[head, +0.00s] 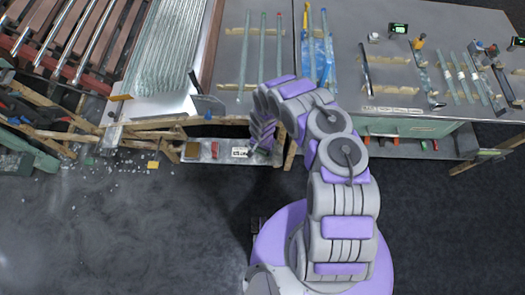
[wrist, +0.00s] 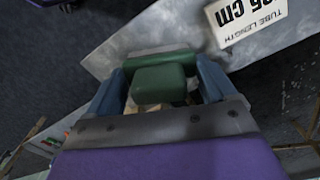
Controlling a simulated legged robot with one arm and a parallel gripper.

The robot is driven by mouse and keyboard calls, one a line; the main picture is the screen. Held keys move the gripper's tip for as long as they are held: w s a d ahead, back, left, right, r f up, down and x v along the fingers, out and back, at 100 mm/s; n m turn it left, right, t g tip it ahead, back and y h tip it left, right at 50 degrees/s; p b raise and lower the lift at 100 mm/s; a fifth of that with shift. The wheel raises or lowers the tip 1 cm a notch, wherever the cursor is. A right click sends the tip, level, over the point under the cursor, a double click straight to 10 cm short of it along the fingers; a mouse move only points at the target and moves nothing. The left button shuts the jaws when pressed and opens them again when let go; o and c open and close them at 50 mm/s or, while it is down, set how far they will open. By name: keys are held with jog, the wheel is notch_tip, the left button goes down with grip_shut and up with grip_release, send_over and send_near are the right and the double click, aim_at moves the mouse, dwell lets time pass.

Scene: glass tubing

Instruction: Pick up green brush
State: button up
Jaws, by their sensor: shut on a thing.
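The green brush (wrist: 165,84) is in the wrist view between the two blue-grey fingers of my gripper (wrist: 161,68). My gripper is shut on it. The brush shows as a dark green block with a wider green part beyond it; its bristles cannot be made out. In the head view my gripper (head: 262,146) points down over the low shelf under the workbench. I cannot make out the brush there.
A white tube-length label (wrist: 246,18) lies on the grey low shelf (wrist: 130,45) close to my gripper. The workbench (head: 345,22) above holds several glass tubes. A rack of long glass rods (head: 165,50) stands to the left. The dark floor in front is mostly open.

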jog(key=shift+s+d, duration=0.1)
jog(key=shift+d, duration=0.25)
jog(key=shift+c, duration=0.4)
jog(key=shift+d+r, duration=0.2)
jog(key=shift+r, duration=0.25)
notch_tip(320, 180, up, 3)
jog(key=shift+a+f+p, duration=0.1)
jog(key=shift+f+p, duration=0.05)
jog(key=shift+p, duration=0.75)
jog(key=s+d+p, duration=0.1)
jog(key=s+d, duration=0.3)
jog(key=s, duration=0.2)
jog(key=s+d+r+p, duration=0.1)
jog(key=s+d, duration=0.3)
jog(key=s, duration=0.3)
jog(key=shift+d+r+p, duration=0.15)
jog(key=shift+d+p, duration=0.1)
jog(key=shift+p, duration=0.15)
jog(key=shift+s, duration=0.15)
